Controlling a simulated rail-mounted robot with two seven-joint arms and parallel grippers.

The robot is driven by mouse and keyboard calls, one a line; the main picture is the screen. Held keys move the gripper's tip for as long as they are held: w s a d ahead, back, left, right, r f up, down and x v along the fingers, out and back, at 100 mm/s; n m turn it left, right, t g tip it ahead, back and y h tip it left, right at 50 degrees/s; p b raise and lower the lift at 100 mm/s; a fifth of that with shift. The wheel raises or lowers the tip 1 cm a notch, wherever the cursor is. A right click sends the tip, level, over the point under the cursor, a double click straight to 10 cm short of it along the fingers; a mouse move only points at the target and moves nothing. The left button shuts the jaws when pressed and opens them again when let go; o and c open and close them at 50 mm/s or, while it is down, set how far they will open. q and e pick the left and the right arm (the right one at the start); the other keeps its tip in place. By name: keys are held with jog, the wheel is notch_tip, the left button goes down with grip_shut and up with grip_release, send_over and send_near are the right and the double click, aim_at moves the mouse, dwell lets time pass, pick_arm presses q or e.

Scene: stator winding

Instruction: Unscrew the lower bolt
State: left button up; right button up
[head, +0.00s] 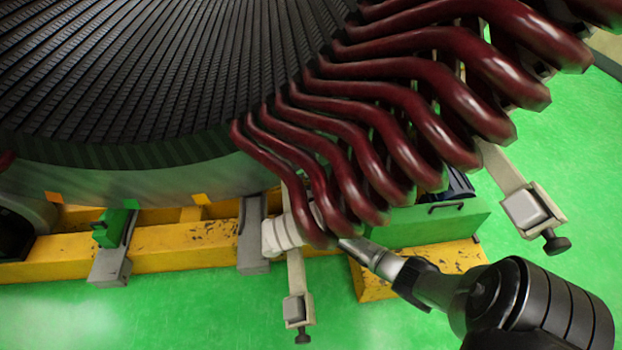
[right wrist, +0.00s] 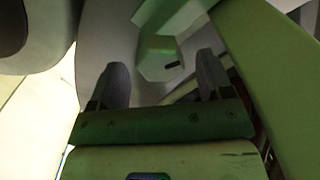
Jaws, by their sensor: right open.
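Two pale clamp bars hang below the dark red winding bars (head: 365,160) in the head view. The lower clamp (head: 297,307) ends in a small block with a black-headed bolt (head: 302,337) near the bottom edge. The other clamp (head: 525,205) carries a similar black bolt (head: 555,243) higher on the right. My right gripper (right wrist: 161,82) shows in the right wrist view with its two dark fingers apart. A grey-green angular part with a dark slot (right wrist: 172,65) lies beyond and between the fingers; I cannot tell what it is. No bolt is clear there. My left gripper is not in view.
A black and silver jointed device (head: 480,295) reaches in from the lower right toward the winding ends. The dark slotted stator (head: 150,70) fills the upper left. A yellow beam (head: 180,245) runs below it. The green floor (head: 200,320) is open at the lower left.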

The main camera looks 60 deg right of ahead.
jog(key=shift+x, duration=0.85)
jog(key=shift+w+d, duration=0.2)
jog(key=shift+c, duration=0.4)
jog(key=c, duration=0.8)
jog(key=shift+b, duration=0.3)
jog(key=shift+c, duration=0.2)
